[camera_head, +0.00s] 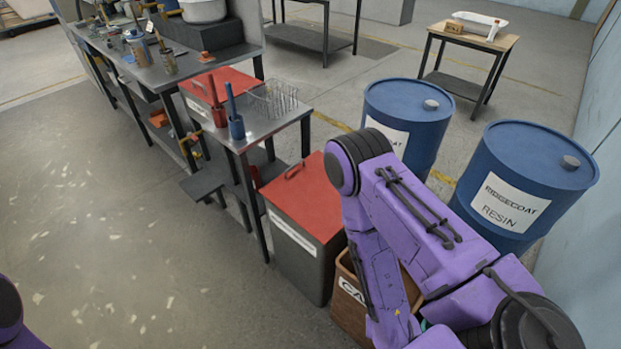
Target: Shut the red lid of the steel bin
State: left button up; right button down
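A grey steel bin (300,267) with a white label on its front stands on the floor near the middle. Its red lid (308,200) lies across the top and looks flat and down, with a dark handle near its back left corner. My purple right arm covers the right edge of the bin and lid, so I cannot tell whether a gap is there. Neither gripper shows; only a bit of my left arm is at the lower left edge.
A steel workbench (257,127) with red and blue cups and a wire rack stands against the bin's left. A cardboard box (347,306) stands right of the bin. Blue drums (408,105) and (524,180) stand behind my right arm.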

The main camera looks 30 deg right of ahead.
aim_at(305, 193)
jog(key=z, duration=0.6)
jog(key=i, duration=0.95)
jog(key=u, duration=0.1)
